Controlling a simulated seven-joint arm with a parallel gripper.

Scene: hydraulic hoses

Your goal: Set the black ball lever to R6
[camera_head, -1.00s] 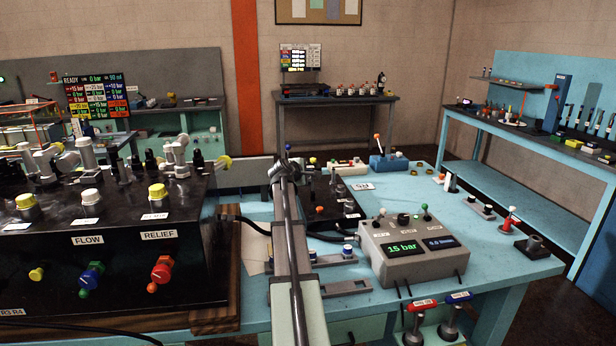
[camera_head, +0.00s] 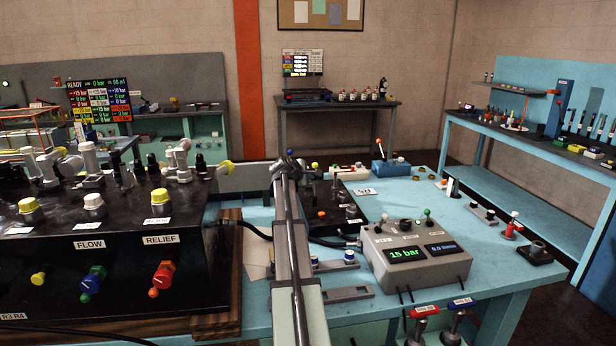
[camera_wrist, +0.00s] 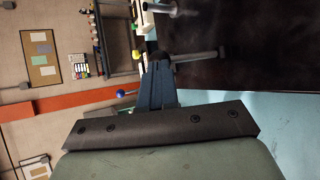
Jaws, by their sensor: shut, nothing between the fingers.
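A dark ball (camera_wrist: 158,57) on a grey rod shows just past my fingertips in the wrist view; it looks like the black ball lever. Its rod runs to a small base over a dark surface. My gripper (camera_wrist: 156,76) is shut and empty, its tips close to the ball; contact cannot be told. In the head view my gripper (camera_head: 289,165) is at the left edge of a low black lever box (camera_head: 328,198). My arm hides the lever there. A blue ball (camera_wrist: 120,94) is beside the fingers. No R6 mark is readable.
A grey control box (camera_head: 415,250) reading 15 bar stands to the right of my arm. The large black FLOW and RELIEF block (camera_head: 120,265) stands to the left. An orange-tipped lever (camera_head: 379,142) rises behind. Bare blue bench (camera_head: 445,215) lies at the right.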

